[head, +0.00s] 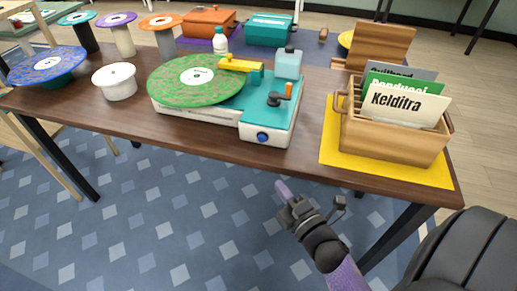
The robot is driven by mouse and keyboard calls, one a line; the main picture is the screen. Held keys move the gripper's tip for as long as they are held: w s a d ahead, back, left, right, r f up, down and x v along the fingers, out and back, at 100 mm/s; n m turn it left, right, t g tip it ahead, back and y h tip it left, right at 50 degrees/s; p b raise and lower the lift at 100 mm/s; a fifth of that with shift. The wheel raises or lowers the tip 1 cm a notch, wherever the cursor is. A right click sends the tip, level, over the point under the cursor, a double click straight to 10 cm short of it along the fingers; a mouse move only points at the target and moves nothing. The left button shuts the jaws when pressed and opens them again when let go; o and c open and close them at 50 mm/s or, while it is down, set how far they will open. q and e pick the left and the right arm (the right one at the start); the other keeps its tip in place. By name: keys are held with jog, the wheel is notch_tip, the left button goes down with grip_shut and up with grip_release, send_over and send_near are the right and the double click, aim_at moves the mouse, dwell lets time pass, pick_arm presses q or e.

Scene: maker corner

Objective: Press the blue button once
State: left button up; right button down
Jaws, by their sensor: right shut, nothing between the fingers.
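A blue button (262,137) sits on the front face of a white and teal record player (268,116), near its right end. The player stands on the brown table with a green patterned disc (195,82) on top. My right gripper (282,194) is low in front of the table's front edge, below and a little right of the button, well apart from it. It looks shut with nothing held. My left gripper is not in the head view.
A wooden crate of cards (392,141) stands on a yellow mat (340,160) at the right. A white spool (114,82) and a blue disc (48,66) are at the left. The table front edge (215,156) lies between my gripper and the player.

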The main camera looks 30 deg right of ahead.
aim_at(263, 161)
jog(key=w+b, duration=0.1)
jog(key=w, duration=0.5)
jog(key=w+d+b, duration=0.1)
jog(key=w, duration=0.3)
jog(key=shift+w+f+b, duration=0.1)
jog(key=shift+f+b, duration=0.05)
jog(key=shift+b, duration=0.15)
jog(key=shift+w+d+b, duration=0.35)
jog(key=shift+w+d, duration=0.45)
jog(key=shift+d, duration=0.2)
jog(key=shift+w+d, duration=0.4)
jog(key=shift+d, duration=0.05)
